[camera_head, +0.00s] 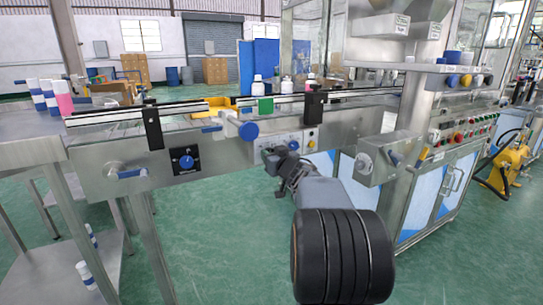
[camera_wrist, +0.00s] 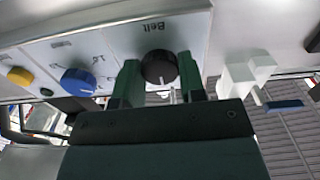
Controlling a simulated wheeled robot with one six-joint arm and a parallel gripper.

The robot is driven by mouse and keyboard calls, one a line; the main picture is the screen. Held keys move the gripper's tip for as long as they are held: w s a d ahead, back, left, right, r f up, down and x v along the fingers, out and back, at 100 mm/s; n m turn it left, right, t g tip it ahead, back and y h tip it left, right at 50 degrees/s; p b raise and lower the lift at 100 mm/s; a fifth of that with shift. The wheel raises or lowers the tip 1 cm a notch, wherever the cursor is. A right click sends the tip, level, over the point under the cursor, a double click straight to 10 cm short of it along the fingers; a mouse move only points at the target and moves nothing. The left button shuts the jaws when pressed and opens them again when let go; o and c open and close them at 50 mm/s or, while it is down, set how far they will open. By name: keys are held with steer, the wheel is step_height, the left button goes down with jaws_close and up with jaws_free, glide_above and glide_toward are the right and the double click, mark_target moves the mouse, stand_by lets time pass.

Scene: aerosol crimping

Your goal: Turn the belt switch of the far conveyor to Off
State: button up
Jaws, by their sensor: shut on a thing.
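The belt switch is a black round knob (camera_wrist: 159,67) on a light panel (camera_wrist: 110,45) in the wrist view, with the word "Belt" printed above it. A white mark shows low on the knob. My gripper (camera_wrist: 158,75) has its two green fingers on either side of the knob and is shut on it. In the head view my gripper (camera_head: 272,158) is at the conveyor's front panel (camera_head: 258,148), left of a blue knob (camera_head: 293,145). There it hides the belt switch. Which setting the switch points to cannot be told.
On the same panel are a blue knob (camera_wrist: 78,81) and a yellow button (camera_wrist: 20,76). Bottles (camera_head: 258,88) stand along the conveyor. Green floor in front is open.

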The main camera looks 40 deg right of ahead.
steer(key=n+b, duration=0.1)
steer(key=n, duration=0.8)
steer(key=shift+n, duration=0.4)
stand_by(0.4)
steer(key=o, duration=0.9)
steer(key=s+p, duration=0.1)
steer(key=s, duration=0.3)
steer(key=s+a+p, duration=0.1)
steer(key=s, duration=0.4)
steer(key=s+a+p, duration=0.1)
steer(key=s, duration=0.3)
steer(key=shift+s, duration=0.35)
